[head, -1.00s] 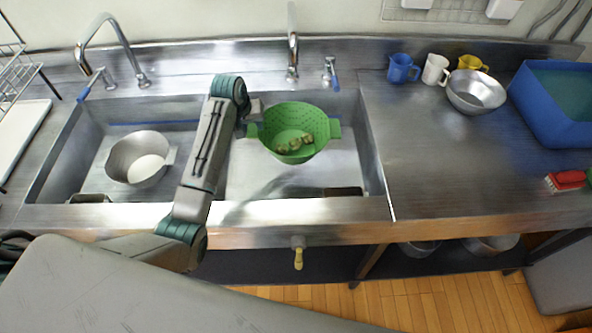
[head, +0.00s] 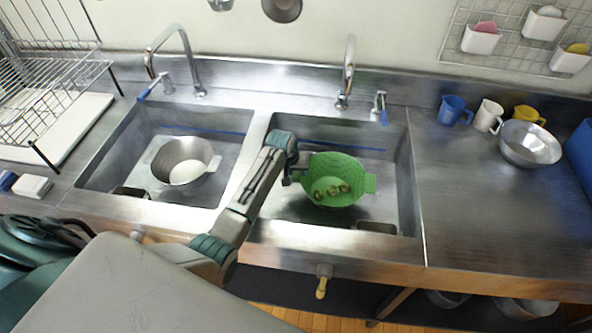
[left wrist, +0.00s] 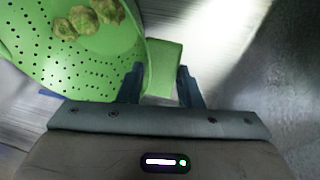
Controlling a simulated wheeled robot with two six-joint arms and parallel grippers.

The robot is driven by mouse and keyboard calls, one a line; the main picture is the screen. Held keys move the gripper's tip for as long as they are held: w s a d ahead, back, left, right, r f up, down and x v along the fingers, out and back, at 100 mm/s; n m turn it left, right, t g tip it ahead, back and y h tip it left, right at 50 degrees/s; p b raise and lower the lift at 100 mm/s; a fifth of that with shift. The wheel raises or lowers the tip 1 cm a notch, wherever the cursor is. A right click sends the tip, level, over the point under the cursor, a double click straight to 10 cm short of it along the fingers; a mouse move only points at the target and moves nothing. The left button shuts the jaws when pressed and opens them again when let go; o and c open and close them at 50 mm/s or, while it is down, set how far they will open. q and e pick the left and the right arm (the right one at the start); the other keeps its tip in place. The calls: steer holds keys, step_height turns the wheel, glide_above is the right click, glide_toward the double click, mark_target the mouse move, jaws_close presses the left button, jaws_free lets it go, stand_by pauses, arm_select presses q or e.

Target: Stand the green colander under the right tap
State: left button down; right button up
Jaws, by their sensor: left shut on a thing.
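The green colander (head: 335,176), with several pale lumps of food in it, is upright inside the right basin (head: 380,160). The right tap (head: 346,75) rises behind that basin, and the colander is in front of it in the head view. My left gripper (head: 292,176) is at the colander's left handle. In the left wrist view, the fingers of my left gripper (left wrist: 160,75) are on either side of the green handle (left wrist: 163,64), shut on it. I cannot tell whether the colander's bottom touches the basin floor. My right gripper is not in view.
A metal bowl (head: 185,163) sits in the left basin (head: 120,165), below the left tap (head: 172,60). Cups (head: 487,115) and a metal colander (head: 529,144) are on the right counter, whose front is clear.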

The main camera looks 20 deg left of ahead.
arm_select(q)
steer(key=c, duration=1)
jaws_free()
steer(key=shift+f, duration=0.2)
steer(key=shift+r, duration=0.2)
steer(key=b+v, duration=0.1)
steer(key=v, duration=1)
steer(key=shift+s+r, duration=0.15)
steer(key=shift+r, duration=0.2)
